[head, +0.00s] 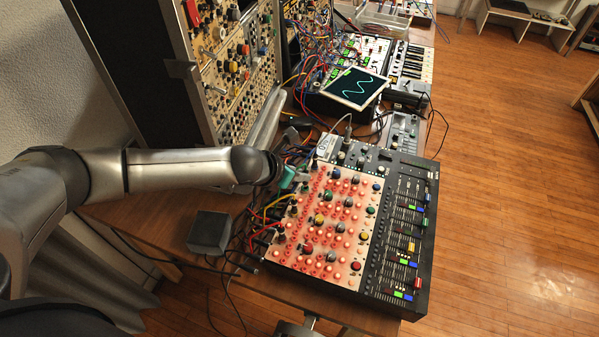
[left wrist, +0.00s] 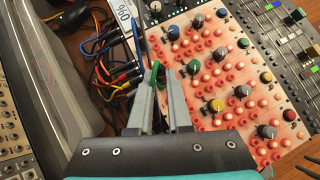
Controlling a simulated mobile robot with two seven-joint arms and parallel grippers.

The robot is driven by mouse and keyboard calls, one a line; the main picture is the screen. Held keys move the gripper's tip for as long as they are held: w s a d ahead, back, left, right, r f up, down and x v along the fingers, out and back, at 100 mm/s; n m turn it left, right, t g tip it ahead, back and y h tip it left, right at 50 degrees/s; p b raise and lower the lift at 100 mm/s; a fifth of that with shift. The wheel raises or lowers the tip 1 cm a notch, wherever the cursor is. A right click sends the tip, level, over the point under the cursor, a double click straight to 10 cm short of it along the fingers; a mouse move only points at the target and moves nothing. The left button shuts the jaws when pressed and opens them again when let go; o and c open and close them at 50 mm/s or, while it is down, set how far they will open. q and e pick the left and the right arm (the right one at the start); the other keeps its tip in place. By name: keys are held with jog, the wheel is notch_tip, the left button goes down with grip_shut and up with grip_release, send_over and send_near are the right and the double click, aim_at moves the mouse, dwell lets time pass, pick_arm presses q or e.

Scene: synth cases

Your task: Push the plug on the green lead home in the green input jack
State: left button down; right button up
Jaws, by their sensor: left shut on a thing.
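My left gripper (head: 304,174) reaches in from the left to the top-left corner of the mixer's pink panel (head: 330,225). In the left wrist view my left gripper (left wrist: 161,82) is shut on the green plug (left wrist: 155,72), of which a small green part shows between the fingers. The plug's tip is hidden, so I cannot tell whether it touches or sits in a jack. The panel (left wrist: 225,80) carries rows of red-lit jacks and coloured knobs. I cannot make out which jack is the green input. My right gripper is not in view.
Red, yellow, blue and black leads (left wrist: 120,75) crowd the panel's left side. A dark box (head: 209,232) stands on the table to the left. A tall synth rack (head: 235,75) rises behind my arm. A tablet with a wave trace (head: 355,88) lies farther back.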

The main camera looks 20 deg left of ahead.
pick_arm(q)
jog(key=shift+f+b, duration=0.5)
jog(key=shift+f, duration=0.4)
jog(key=c, duration=0.8)
grip_release()
jog(key=shift+o, duration=0.2)
jog(key=p+v, duration=0.3)
jog(key=v, duration=1.2)
jog(key=shift+s+a, duration=0.1)
jog(key=shift+s, duration=0.05)
